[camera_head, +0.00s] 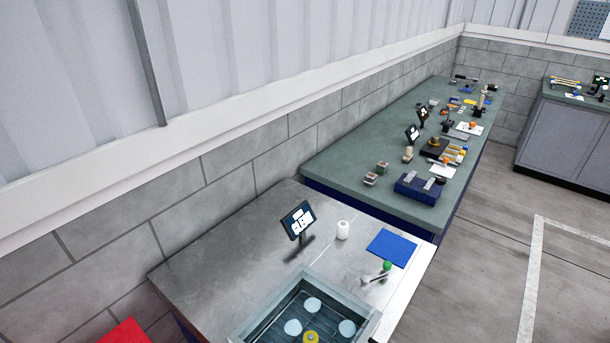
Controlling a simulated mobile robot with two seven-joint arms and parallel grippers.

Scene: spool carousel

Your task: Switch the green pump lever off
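A small green knob (387,266), apparently the green pump lever, stands on the grey metal table near its right edge. Pale grey and white parts (374,278) sit beside it on the left, close to the basin's back right corner. At this size I cannot tell the lever's position. Neither of my grippers is in view.
An open basin (371,308) in the table's front holds several pale discs and a yellow piece (311,337). A blue mat (391,248), a white spool (342,230) and a tilted screen (298,220) are behind it. A cluttered green bench (335,165) stands beyond.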

